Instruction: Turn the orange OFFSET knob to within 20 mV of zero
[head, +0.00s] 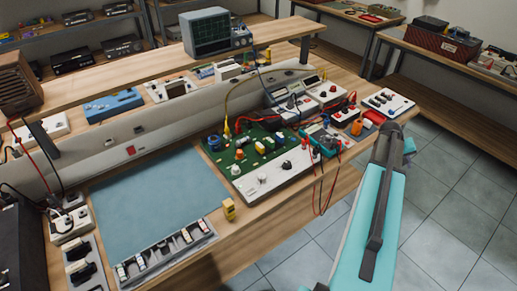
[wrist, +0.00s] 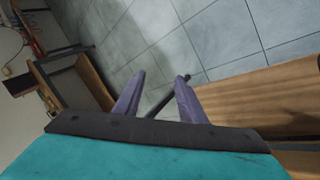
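A green circuit board (head: 246,158) with a white front panel (head: 262,183) lies on the bench in the head view, with small coloured parts and a black knob (head: 286,166). A small orange piece (head: 356,128) stands to its right; I cannot tell whether it is the OFFSET knob, and no label is legible. A teal handheld meter (head: 322,139) lies beside the board with red leads; its reading is too small to tell. My gripper (wrist: 160,78) shows two separated fingers in the wrist view, open and empty over floor, away from the board.
A blue-grey mat (head: 160,205) lies left of the board. Grey bench instruments (head: 290,97) stand behind it, and a white box (head: 388,103) lies near the bench's right end. A yellow block (head: 229,209) sits at the front edge. Red leads hang over the front. Tiled floor (head: 455,215) is clear at right.

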